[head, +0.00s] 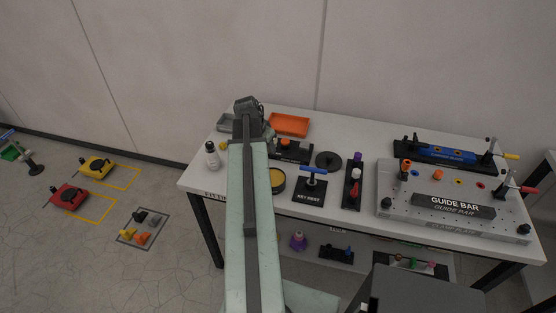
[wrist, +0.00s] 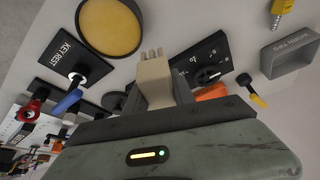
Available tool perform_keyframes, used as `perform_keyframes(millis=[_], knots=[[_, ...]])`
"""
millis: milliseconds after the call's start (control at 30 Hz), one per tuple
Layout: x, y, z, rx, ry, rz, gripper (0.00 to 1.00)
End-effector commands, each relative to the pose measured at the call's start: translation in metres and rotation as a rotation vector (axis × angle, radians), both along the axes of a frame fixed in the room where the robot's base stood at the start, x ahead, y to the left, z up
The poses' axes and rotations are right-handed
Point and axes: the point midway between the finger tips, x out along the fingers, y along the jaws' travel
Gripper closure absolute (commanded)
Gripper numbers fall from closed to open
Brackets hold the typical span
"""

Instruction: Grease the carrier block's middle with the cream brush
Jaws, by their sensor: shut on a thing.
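My gripper (wrist: 159,98) is shut on the cream brush (wrist: 154,72), seen in the wrist view as a cream piece with short prongs at its far end. In the head view my arm reaches over the left part of the table, and the brush cannot be made out there. A round dark tin with yellow contents (wrist: 108,27) is near the brush in the wrist view; it also shows right of my arm in the head view (head: 277,180). A long blue block (head: 449,154) on a black base at the back right appears to be the carrier block; its label is unreadable.
The guide bar (head: 452,206) lies on a grey plate in front of the blue block, with red-handled and yellow-handled clamps at the right. A key rest (head: 310,190), an orange tray (head: 289,124) and a white bottle (head: 211,156) stand nearby. The table's front edge is near.

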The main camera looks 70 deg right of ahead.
Motion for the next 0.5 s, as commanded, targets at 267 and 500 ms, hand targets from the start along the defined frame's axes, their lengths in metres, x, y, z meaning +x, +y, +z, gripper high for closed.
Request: perform_keyframes(millis=[267, 500], knots=[[-0.037, 0.05, -0.002, 0.017, 0.004, -0.458, 1.0], [-0.05, 0.065, -0.001, 0.002, 0.011, -0.631, 1.0]])
